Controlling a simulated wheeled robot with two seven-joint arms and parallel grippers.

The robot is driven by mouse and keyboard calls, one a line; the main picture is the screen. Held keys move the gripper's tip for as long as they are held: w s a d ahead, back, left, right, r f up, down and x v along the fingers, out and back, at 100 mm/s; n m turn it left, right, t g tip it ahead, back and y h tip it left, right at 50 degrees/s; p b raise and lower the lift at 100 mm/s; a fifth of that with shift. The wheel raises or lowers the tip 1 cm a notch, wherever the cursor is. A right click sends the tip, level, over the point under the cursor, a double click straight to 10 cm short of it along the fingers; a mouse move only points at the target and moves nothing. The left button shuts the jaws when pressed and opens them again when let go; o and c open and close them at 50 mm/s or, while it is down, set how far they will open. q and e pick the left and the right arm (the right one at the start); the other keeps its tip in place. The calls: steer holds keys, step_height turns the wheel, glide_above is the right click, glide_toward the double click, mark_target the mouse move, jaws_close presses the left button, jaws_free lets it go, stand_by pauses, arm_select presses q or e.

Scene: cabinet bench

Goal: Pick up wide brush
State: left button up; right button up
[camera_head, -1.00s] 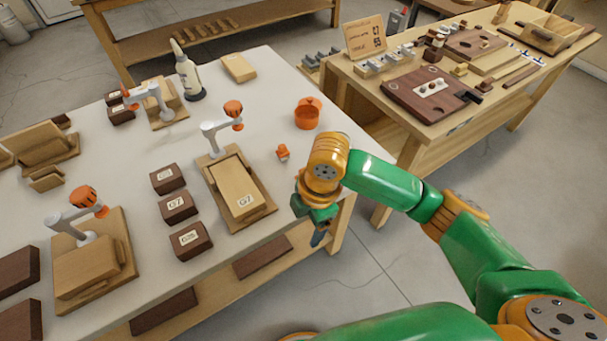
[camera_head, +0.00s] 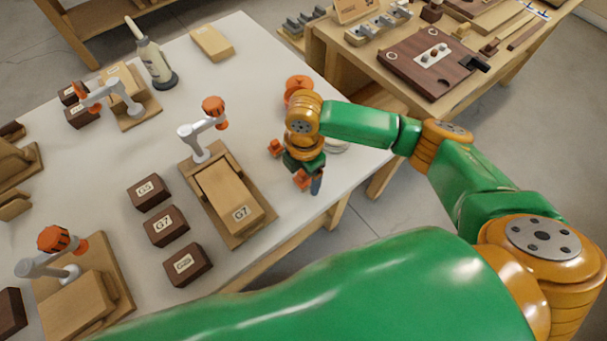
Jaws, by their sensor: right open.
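I cannot make out a wide brush for certain in the head view. My right gripper (camera_head: 307,182) is over the right part of the white bench (camera_head: 255,65), near its right edge, pointing down. It is open. Its wrist and fingers cover part of the bench top. A small orange piece (camera_head: 276,147) lies just left of the gripper. An orange cup-like container (camera_head: 298,84) stands behind the wrist and is partly hidden by it. A pale round thing (camera_head: 338,147) shows partly beside the wrist, under the forearm. My left gripper is not in view.
A wooden fixture marked G7 (camera_head: 228,195) with a grey and orange clamp (camera_head: 205,130) stands left of the gripper. Several dark labelled blocks (camera_head: 165,226) line up beside it. A glue bottle (camera_head: 152,58) stands at the back. A second bench (camera_head: 340,75) is at the upper right.

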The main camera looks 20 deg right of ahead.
steer(key=shift+w+f, duration=0.15)
steer(key=shift+f, duration=0.3)
jaws_close()
steer(key=shift+r, duration=0.1)
